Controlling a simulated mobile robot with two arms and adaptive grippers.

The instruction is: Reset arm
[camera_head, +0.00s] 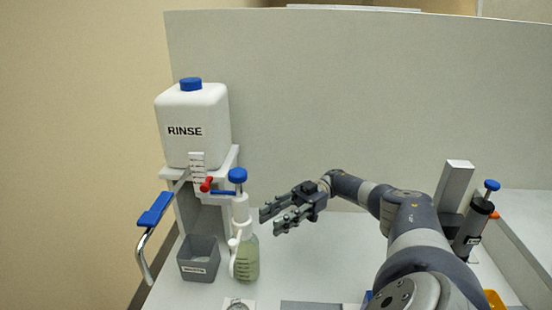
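My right arm reaches in from the lower right, bent at the elbow, with its hand above the table. My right gripper (270,221) points left, with its two fingers apart and nothing between them. It is in the air just right of the rinse stand's bottle (246,258) and does not appear to touch it. My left gripper is not in view.
A white RINSE tank (193,126) with a blue cap sits on a stand at left, with a blue-handled lever (155,209). A grey bin (198,258) stands below. A dark cylinder with blue knob (473,230) stands at right. A pale panel (330,100) closes the back.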

